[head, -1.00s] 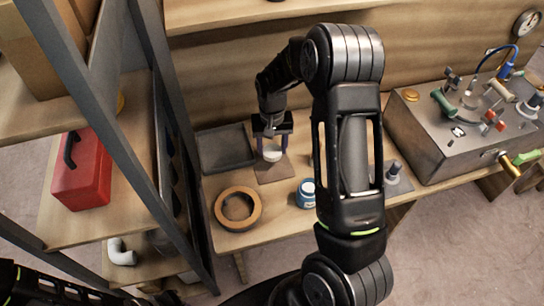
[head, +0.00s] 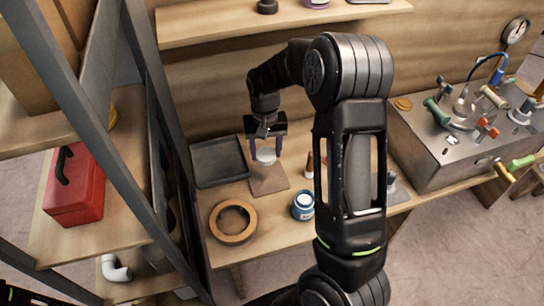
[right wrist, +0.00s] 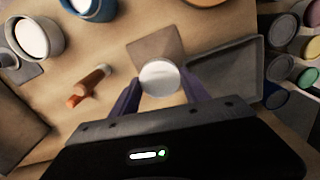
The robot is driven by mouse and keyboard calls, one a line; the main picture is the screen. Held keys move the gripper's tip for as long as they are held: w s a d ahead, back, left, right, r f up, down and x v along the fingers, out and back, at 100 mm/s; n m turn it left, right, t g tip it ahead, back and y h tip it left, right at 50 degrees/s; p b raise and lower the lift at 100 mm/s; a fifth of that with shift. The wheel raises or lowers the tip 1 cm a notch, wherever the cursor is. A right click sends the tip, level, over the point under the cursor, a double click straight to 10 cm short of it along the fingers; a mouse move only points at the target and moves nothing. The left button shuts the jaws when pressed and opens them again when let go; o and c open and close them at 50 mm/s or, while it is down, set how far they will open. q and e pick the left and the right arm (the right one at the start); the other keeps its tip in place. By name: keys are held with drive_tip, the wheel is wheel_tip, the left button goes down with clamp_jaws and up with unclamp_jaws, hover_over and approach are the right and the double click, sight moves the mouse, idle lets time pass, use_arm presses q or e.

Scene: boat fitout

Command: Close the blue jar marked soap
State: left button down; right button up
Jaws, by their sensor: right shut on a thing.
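The blue jar (head: 303,207) stands on the bench, right of the brown square mat (head: 268,180). It is cut off at the top of the right wrist view (right wrist: 88,10), where its top looks open and pale inside. I cannot read its label. My right gripper (head: 266,150) is shut on a round white lid (head: 266,156), which it holds above the mat. The lid also shows between the fingers in the right wrist view (right wrist: 160,77).
A dark tray (head: 218,182) lies left of the mat. A wooden ring (head: 233,221) lies in front. A metal control box (head: 440,145) is at the right, and a grey shelf post (head: 165,130) at the left.

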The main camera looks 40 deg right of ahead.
drive_tip(key=w+a+r+n, duration=0.2)
drive_tip(key=a+r, duration=0.2)
drive_tip(key=a, duration=0.4)
drive_tip(key=w+a+r+n, duration=0.1)
drive_tip(key=a+r+n, duration=0.2)
drive_tip(key=a, duration=0.6)
drive_tip(key=shift+w+r+n, duration=0.3)
drive_tip(key=shift+w+r, duration=0.1)
drive_tip(key=shift+r, duration=0.15)
